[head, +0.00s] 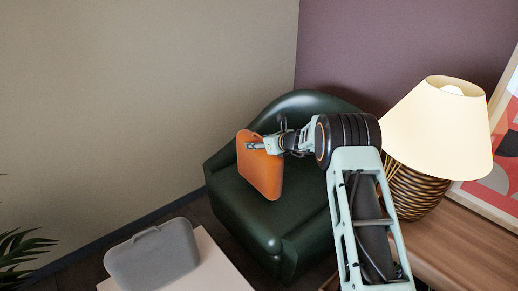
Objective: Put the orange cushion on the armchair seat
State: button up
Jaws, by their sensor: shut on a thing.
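The orange cushion (259,172) hangs tilted from my gripper (256,146), which is shut on its upper edge. The cushion is in front of the left part of the dark green armchair (226,192) in the head view and overlaps the seat. I cannot tell whether its lower edge touches the seat. My arm comes in from the lower right and hides the right part of the armchair.
A lit lamp (437,125) with a woven base stands on a wooden cabinet (462,250) to the right, close to my arm. A grey case (153,257) rests on a pale table (216,262) at the lower left. A framed picture (500,165) leans at the far right.

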notch_tip(320, 180, down, 2)
jog(key=shift+f, duration=0.15)
jog(key=o, duration=1.4)
jog(key=shift+f+b, duration=0.25)
jog(key=shift+b, duration=0.1)
jog(key=o, duration=0.5)
jog(key=shift+r, duration=0.1)
jog(key=shift+r, duration=0.1)
jog(key=p+v, duration=0.2)
jog(key=v, duration=1)
jog(key=shift+r, duration=0.1)
